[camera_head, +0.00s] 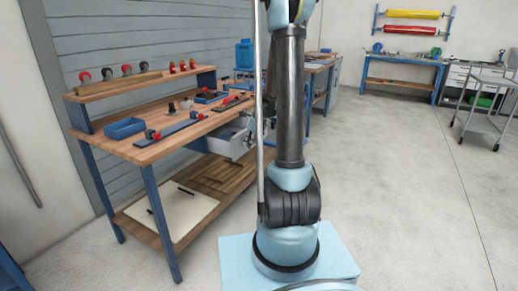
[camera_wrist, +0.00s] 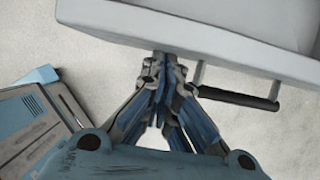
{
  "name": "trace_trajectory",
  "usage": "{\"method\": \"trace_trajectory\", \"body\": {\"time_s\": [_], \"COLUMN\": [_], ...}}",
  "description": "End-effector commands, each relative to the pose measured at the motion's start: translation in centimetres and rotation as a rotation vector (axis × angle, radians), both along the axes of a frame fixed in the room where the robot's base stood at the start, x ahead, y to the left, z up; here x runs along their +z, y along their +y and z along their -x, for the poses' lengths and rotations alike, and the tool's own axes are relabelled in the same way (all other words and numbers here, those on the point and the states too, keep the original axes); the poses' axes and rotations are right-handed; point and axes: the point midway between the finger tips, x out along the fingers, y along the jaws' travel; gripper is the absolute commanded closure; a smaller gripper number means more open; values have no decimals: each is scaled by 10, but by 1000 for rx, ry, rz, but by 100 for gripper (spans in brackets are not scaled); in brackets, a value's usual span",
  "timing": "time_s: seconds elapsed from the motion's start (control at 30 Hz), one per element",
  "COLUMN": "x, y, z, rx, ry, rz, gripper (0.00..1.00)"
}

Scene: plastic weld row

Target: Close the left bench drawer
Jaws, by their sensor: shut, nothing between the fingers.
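The wooden bench (camera_head: 150,148) with blue legs stands at left in the head view. Its light grey drawer (camera_head: 226,142) sticks out below the top at the right end, so it is open. In the wrist view the drawer front (camera_wrist: 205,40) crosses the top, with a black bar handle (camera_wrist: 238,98) on grey posts. My gripper (camera_wrist: 160,62) is shut and empty. Its fingertips are at the drawer front, to the left of the handle; I cannot tell whether they touch it. In the head view my arm hides part of the drawer.
A pale board (camera_head: 178,212) lies on the lower shelf. A grey cart (camera_head: 488,105) stands far right. The floor (camera_head: 405,200) right of my arm is clear.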

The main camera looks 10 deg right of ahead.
Motion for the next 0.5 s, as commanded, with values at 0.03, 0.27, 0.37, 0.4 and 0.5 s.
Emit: {"method": "trace_trajectory", "body": {"time_s": [0.03,0.27,0.37,0.4,0.5], "x": [0,0,0,0,0], "y": [13,58,74,80,92], "z": [-10,-49,-63,-68,-79], "rx": [7,4,3,3,2], "ry": [-1,0,0,0,0], "rz": [0,-1,0,0,0], "gripper": [100,100,100,100,100]}}
